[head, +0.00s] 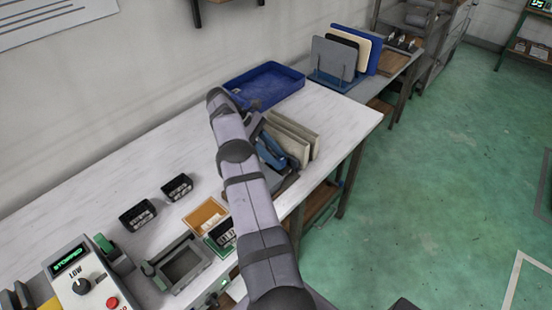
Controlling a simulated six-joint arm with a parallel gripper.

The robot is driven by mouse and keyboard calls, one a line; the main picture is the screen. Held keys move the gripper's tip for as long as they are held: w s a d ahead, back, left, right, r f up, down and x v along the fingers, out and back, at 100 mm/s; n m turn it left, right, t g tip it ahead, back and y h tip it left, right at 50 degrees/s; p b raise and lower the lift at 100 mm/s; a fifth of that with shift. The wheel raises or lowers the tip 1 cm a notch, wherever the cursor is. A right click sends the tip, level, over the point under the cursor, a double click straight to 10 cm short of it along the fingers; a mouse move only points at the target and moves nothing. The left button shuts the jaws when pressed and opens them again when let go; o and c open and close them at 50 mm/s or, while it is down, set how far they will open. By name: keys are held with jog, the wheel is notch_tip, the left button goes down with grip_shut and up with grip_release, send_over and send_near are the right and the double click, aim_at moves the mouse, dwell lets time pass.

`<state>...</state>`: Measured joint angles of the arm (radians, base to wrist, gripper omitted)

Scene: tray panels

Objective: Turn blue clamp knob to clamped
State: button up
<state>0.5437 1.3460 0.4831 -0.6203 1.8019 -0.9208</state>
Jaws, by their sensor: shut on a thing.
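A blue clamp (271,155) stands on the white table, against a rack of upright cream panels (296,130). My arm reaches up across the table and bends over at its far end. My gripper (257,127) points down to the right at the blue clamp, just left of the panels. It is shut on the clamp's knob, as far as I can tell. The fingertips and the knob are mostly hidden by my arm, so the knob's angle cannot be read.
A blue tray (299,73) lies behind the gripper. Two black display boxes (138,215), an orange tray (205,216), a grey fixture (183,264) and a control box (84,283) reading "STOPPED" stand nearer. The table's left middle is clear; its right edge is close to the panels.

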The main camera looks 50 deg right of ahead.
dwell(0.4)
jog(key=o, duration=1)
jog(key=shift+o, duration=0.2)
jog(key=shift+r, duration=0.1)
notch_tip(320, 180, up, 10)
jog(key=p, duration=0.2)
